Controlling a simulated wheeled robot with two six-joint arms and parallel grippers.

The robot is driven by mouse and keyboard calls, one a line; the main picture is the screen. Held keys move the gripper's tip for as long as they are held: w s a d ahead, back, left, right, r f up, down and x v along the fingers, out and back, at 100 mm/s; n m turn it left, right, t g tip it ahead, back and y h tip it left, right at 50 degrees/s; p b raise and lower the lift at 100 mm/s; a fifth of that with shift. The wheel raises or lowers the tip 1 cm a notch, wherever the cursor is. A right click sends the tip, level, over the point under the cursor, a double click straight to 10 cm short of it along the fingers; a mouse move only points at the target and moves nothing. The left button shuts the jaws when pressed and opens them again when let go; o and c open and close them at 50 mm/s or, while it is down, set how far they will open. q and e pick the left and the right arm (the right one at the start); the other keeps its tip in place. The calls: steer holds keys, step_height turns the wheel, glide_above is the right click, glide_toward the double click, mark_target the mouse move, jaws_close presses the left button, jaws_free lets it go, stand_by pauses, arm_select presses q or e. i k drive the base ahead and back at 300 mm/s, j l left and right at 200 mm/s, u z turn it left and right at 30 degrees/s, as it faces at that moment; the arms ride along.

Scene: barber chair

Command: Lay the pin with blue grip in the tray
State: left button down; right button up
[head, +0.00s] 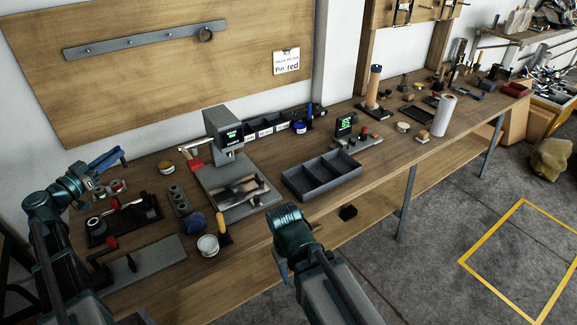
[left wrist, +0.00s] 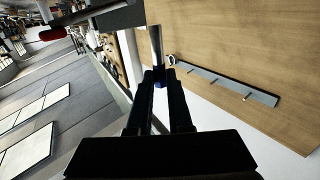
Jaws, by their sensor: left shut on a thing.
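My left gripper (head: 108,160) is raised over the left end of the bench, in front of the wooden board. In the left wrist view its dark fingers (left wrist: 160,85) are shut on the pin with blue grip (left wrist: 157,45). The pin's pale metal shaft sticks out beyond the fingertips, and a bit of blue shows between them. The dark grey tray (head: 306,194) with compartments lies on the bench, well to the right of this gripper. My right gripper (head: 284,262) is low at the bench's front edge, below the tray; its fingers are mostly hidden.
A grey press (head: 222,135) stands between the left gripper and tray. Small bins (head: 265,128) line the wall behind. A display (head: 344,124) stands behind the tray's right end. A white cup (head: 208,246) is near the front edge. A card (head: 286,62) reads "Pin red".

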mark_target(327, 180)
steer(key=i+l+u, duration=0.15)
steer(key=l, duration=1.3)
steer(key=i+l+u, duration=0.15)
steer(key=l, duration=1.3)
steer(key=i+l+u, duration=0.15)
steer(key=l, duration=1.3)
